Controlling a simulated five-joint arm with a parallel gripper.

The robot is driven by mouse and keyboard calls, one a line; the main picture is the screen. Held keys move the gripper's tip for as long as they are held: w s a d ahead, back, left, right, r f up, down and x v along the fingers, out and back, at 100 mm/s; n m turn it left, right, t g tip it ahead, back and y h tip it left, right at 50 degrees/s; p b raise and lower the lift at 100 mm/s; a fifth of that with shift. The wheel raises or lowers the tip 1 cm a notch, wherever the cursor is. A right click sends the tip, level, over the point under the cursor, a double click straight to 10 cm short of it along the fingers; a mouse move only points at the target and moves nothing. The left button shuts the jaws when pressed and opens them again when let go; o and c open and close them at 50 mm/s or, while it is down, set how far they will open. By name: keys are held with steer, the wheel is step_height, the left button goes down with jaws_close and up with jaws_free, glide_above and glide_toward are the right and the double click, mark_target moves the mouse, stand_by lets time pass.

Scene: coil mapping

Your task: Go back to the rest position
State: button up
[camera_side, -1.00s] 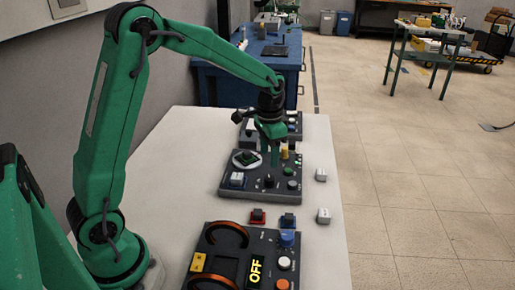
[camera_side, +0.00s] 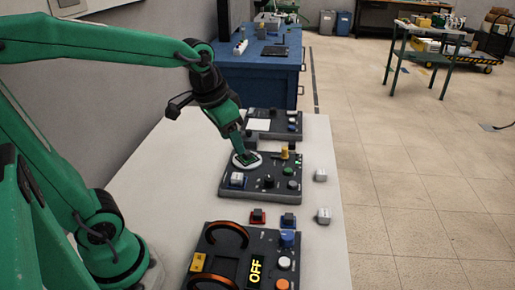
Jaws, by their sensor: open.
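My gripper (camera_side: 242,152) is at the end of the green arm, pointing down and to the right over the back left of the middle control panel (camera_side: 283,187). Its fingers overlap the white round dial (camera_side: 238,163) in the picture; I cannot tell whether they touch it. I see nothing held between them, and the tips are small here.
The white table (camera_side: 168,165) bears a near panel with two copper coils (camera_side: 228,235) and an "OFF" display (camera_side: 256,270). A far panel (camera_side: 262,121) stands behind. A blue bench (camera_side: 256,75) stands beyond the table.

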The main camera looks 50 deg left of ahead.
steer(key=s+d+n+t, duration=0.1)
steer(key=s+t, duration=0.1)
steer(key=s, duration=0.6)
steer(key=shift+s+r, duration=0.15)
steer(key=shift+s, duration=0.05)
stand_by(0.8)
